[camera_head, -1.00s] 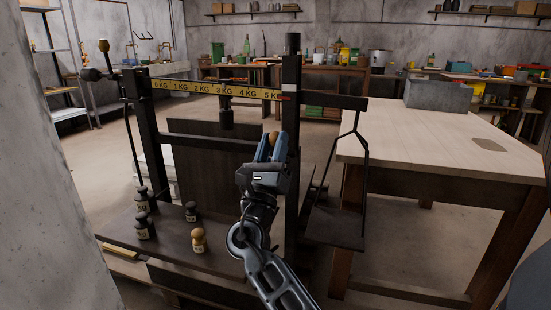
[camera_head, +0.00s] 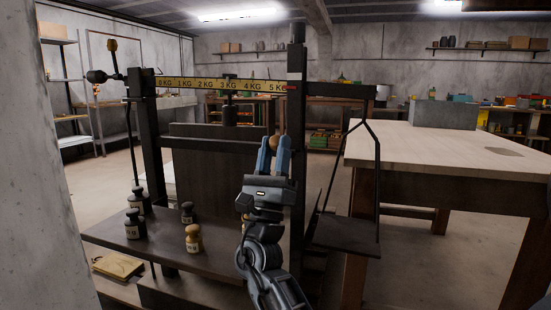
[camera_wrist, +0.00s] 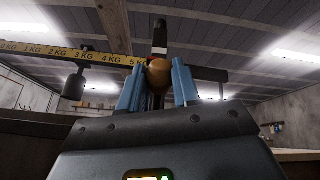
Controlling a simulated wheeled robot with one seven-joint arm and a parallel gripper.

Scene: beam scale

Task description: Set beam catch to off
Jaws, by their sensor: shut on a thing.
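The beam scale has a yellow marked beam (camera_head: 222,86) that runs between two dark posts. My gripper (camera_head: 274,148) is in front of the right post (camera_head: 296,120), below the beam's 5 KG end. Its blue fingers are shut on a round wooden knob (camera_head: 273,142). In the wrist view the knob (camera_wrist: 159,74) sits between the two fingertips, with the post behind it. The knob's stem and its joint to the scale are hidden. A dark sliding weight (camera_head: 229,115) hangs under the beam near 3 KG. I cannot tell the catch's position.
Several small weights (camera_head: 192,238) stand on the scale's dark platform (camera_head: 160,255). A hanging pan (camera_head: 345,235) is right of the post. A wooden table (camera_head: 440,150) with a grey block (camera_head: 445,114) is further right. A rod with a wooden tip (camera_head: 112,46) rises at left.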

